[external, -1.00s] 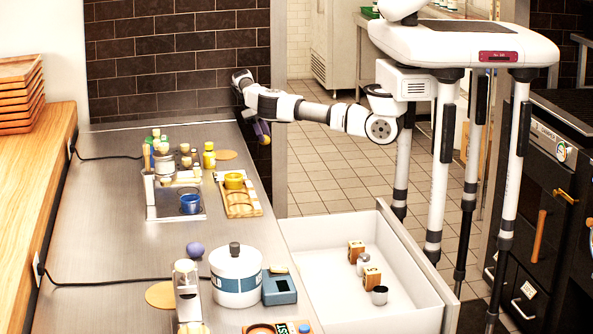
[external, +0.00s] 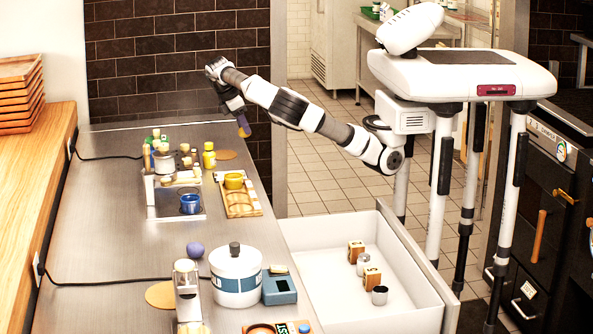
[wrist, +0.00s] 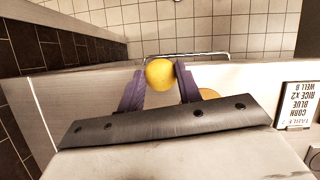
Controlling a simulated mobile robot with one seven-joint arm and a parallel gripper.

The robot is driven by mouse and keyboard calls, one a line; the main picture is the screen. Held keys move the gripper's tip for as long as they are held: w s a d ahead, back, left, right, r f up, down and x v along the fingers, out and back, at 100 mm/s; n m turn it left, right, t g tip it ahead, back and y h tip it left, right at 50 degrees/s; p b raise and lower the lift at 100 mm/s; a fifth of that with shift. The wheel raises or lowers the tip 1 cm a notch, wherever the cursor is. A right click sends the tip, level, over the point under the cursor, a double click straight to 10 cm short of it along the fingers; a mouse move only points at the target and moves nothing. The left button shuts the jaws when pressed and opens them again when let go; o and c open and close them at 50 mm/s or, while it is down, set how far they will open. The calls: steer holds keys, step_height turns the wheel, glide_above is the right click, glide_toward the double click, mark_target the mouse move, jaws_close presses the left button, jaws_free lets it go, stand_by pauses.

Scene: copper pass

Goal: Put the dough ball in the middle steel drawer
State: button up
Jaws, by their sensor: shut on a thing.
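A round yellow ball (wrist: 160,73), seemingly the dough ball, is between the purple fingers of my gripper (wrist: 160,85) in the wrist view. My gripper is shut on it. In the external view my gripper (external: 243,129) points down above the far right end of the steel counter (external: 110,215), and the ball is hard to make out there. An open drawer with a white inside (external: 318,262) sticks out at the near right of the counter, holding small boxes and cups. I cannot tell whether it is the middle one. A metal bar handle (wrist: 190,56) shows just beyond the ball in the wrist view.
A purple ball (external: 195,249), a white pot (external: 236,276) and a blue-grey device (external: 279,288) stand on the near counter. Bottles, a blue cup (external: 190,203) and a wooden tray (external: 240,205) stand farther back. A printed sign (wrist: 297,106) is at right in the wrist view.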

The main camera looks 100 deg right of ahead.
steer(key=shift+n+h, duration=0.3)
steer(key=shift+n, duration=0.3)
steer(key=a, duration=0.9)
steer(key=w+a, duration=0.1)
steer(key=a, duration=0.4)
steer(key=shift+f, duration=0.35)
steer(key=s+a+n, duration=0.1)
steer(key=s+a, duration=0.5)
steer(key=a, duration=0.5)
steer(key=s+a+n+h, duration=0.15)
steer(key=s+a, duration=0.35)
steer(key=a, duration=0.6)
steer(key=s+a+n, duration=0.2)
steer(key=s+a, duration=0.4)
steer(key=a, duration=0.5)
steer(key=shift+m+t, duration=0.25)
steer(key=shift+t, duration=0.15)
steer(key=f, duration=1.3)
steer(key=f+b, duration=0.1)
steer(key=f, duration=0.6)
steer(key=shift+w+d+f, duration=0.2)
steer(key=shift+w+d, duration=0.05)
steer(key=shift+f, duration=0.2)
steer(key=o, duration=1)
